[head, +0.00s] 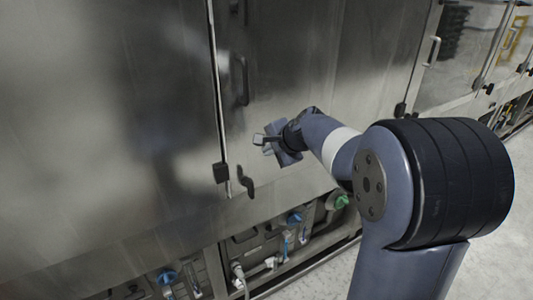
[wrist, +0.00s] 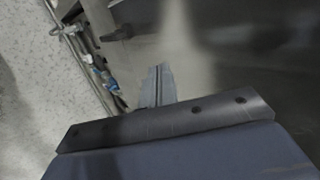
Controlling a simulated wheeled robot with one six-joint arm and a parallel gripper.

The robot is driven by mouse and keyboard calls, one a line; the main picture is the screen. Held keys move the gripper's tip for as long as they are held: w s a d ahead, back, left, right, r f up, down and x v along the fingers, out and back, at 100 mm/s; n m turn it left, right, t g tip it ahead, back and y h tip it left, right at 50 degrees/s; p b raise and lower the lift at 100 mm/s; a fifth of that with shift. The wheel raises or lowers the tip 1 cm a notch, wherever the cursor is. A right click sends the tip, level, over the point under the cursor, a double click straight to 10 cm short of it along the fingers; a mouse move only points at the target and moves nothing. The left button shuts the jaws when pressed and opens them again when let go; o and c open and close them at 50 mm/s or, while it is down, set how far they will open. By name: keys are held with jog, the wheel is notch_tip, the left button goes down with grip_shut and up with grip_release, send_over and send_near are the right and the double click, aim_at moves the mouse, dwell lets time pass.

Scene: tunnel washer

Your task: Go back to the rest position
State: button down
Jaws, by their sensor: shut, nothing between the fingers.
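My gripper (head: 260,140) is at the end of my arm, in front of the steel washer panel (head: 310,55) in the head view. Its fingers are shut with nothing between them. In the wrist view the shut fingers (wrist: 158,70) stick out beyond the dark edge of my wrist, with the blurred dark panel beyond. I cannot tell how far the fingertips are from the panel. My arm reaches in from the lower right, bent at a large dark joint.
A door handle (head: 240,80) and a dark latch (head: 245,181) are on the panel left of my gripper. Below run pipes with blue valves (head: 294,218) and a green valve (head: 341,201). The speckled floor (head: 325,277) is clear at the bottom.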

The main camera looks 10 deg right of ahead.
jog(key=v, duration=0.7)
jog(key=shift+s+b, duration=0.35)
jog(key=shift+b, duration=0.1)
jog(key=shift+r, duration=0.1)
